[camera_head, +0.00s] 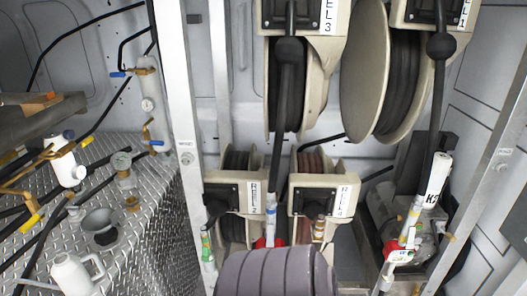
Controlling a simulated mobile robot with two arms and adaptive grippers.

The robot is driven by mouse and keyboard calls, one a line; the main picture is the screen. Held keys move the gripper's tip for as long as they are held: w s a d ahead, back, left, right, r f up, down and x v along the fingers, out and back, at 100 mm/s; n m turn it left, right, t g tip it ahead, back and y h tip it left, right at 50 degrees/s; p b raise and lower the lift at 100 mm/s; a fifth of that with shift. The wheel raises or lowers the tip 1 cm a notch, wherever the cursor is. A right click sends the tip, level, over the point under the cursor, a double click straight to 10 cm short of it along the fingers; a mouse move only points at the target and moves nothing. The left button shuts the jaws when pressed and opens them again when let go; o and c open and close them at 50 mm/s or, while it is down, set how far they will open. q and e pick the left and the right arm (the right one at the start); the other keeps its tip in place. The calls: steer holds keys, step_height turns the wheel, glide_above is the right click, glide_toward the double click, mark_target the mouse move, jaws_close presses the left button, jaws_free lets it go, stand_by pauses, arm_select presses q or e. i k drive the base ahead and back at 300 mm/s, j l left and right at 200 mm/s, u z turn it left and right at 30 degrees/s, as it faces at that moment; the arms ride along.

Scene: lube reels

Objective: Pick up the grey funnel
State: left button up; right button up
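The grey funnel (99,221) is at the lower left of the head view, on the diamond-plate surface (150,235). Its wide mouth faces up, and a dark round shape shows at its lower part. I cannot tell whether it stands in an opening or on something dark.
A white jug (75,273) stands just in front of the funnel. Black hoses and valves with yellow handles (30,222) lie to its left, and a gauge (121,161) stands behind it. Hose reels (372,75) and a metal post (183,130) are to the right.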

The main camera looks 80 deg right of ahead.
mark_target(100, 222)
steer(key=z, duration=1.35)
